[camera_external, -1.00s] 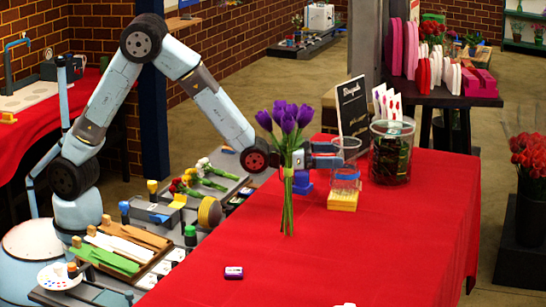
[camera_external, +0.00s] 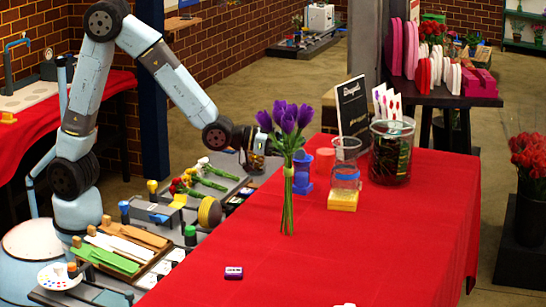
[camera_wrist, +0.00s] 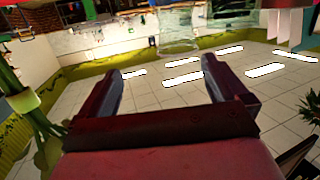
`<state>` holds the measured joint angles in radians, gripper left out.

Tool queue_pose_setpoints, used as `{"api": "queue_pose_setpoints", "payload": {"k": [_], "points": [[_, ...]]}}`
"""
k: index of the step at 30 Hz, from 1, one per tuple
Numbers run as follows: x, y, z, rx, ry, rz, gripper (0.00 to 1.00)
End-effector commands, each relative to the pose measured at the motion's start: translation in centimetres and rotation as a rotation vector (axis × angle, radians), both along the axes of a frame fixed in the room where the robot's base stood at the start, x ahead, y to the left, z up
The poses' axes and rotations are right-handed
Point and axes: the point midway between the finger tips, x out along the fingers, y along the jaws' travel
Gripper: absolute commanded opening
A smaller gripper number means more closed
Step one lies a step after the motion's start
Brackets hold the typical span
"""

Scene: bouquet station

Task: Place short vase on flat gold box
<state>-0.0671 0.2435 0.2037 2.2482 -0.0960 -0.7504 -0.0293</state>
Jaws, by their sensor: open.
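A faint clear round shape ahead in that view may be the vase, but I cannot tell for sure.
Purple tulips (camera_external: 287,118) stand upright between my gripper and the camera. A blue object (camera_external: 302,170) and a red cup (camera_external: 324,160) are behind and left of the vase. A large glass jar (camera_external: 391,155) stands to its right.

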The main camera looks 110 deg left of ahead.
Motion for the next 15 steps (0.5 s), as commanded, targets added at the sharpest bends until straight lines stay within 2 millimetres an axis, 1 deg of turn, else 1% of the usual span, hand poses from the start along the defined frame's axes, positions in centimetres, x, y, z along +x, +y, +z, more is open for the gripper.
{"api": "queue_pose_setpoints", "payload": {"k": [1,5,8,14,15], "points": [[-0.9,-1.0,1.1,-0.018,0.024,-0.015,0.99],[-3.4,-3.3,2.7,-0.062,0.109,-0.054,0.99],[-5.7,-5.1,3.9,-0.091,0.174,-0.086,0.99],[-11.0,-8.7,5.6,-0.134,0.311,-0.152,0.99],[-12.2,-9.4,5.9,-0.141,0.340,-0.165,0.99]]}}
